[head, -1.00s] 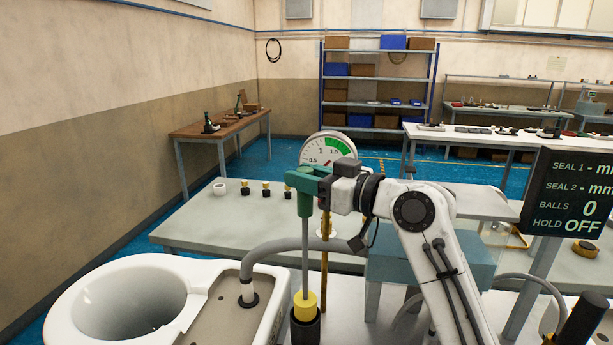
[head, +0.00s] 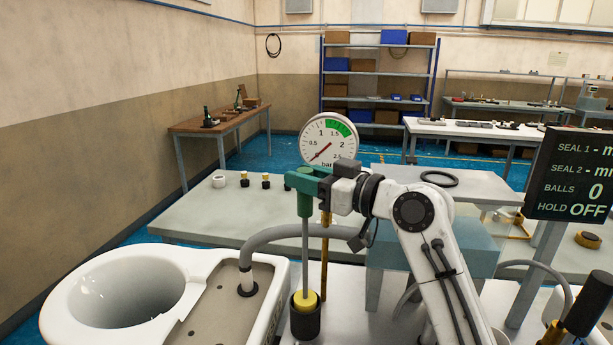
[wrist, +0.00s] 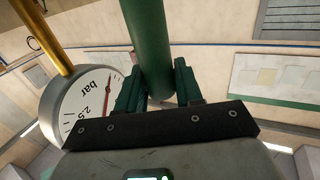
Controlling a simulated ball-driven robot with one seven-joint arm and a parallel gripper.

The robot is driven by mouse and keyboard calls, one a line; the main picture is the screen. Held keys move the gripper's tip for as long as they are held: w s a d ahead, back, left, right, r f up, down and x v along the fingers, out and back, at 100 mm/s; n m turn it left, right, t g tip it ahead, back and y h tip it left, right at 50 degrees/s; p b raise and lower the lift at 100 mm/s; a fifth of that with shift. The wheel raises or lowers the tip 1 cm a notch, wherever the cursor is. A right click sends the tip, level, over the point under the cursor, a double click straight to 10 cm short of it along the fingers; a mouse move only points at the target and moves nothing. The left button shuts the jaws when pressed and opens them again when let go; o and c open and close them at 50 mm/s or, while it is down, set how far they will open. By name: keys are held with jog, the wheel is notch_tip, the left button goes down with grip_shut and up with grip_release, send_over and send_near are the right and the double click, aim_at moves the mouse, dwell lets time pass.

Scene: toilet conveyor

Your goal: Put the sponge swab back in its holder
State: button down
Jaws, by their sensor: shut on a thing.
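My gripper (head: 312,181) is shut on the green handle (head: 304,202) of the sponge swab. The swab stands upright, with a thin grey rod (head: 305,250) and a yellow sponge (head: 305,298) at its lower end. The black cup-shaped holder (head: 305,322) is directly below. The sponge's lower part is hidden behind the cup's front rim and appears to be inside its mouth; its top still shows. In the wrist view the green handle (wrist: 150,45) runs between my two green fingers (wrist: 160,88).
A pressure gauge (head: 328,138) on a brass post (head: 324,255) stands close behind the swab. A white toilet bowl (head: 70,310) with a grey hose (head: 300,234) is at left. A grey bench (head: 205,222) lies behind. A display board (head: 580,174) is at right.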

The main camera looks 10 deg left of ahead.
aim_at(312, 205)
jog(key=shift+f+b, duration=2.15)
jog(key=shift+f, duration=0.65)
jog(key=c, duration=0.7)
grip_release()
jog(key=shift+o, duration=0.2)
jog(key=shift+r, duration=0.15)
notch_tip(312, 205, up, 3)
jog(key=s+r, duration=0.2)
jog(key=s+d+r+b, duration=0.1)
jog(key=s+r, duration=0.1)
jog(key=r, duration=0.1)
jog(key=shift+s+d+r, duration=0.15)
jog(key=shift+s+r, duration=0.15)
jog(key=s+d+r+b, duration=0.1)
jog(key=s+r, duration=0.3)
jog(key=s, duration=0.5)
jog(key=shift+d+r, duration=0.15)
jog(key=shift+d, duration=0.65)
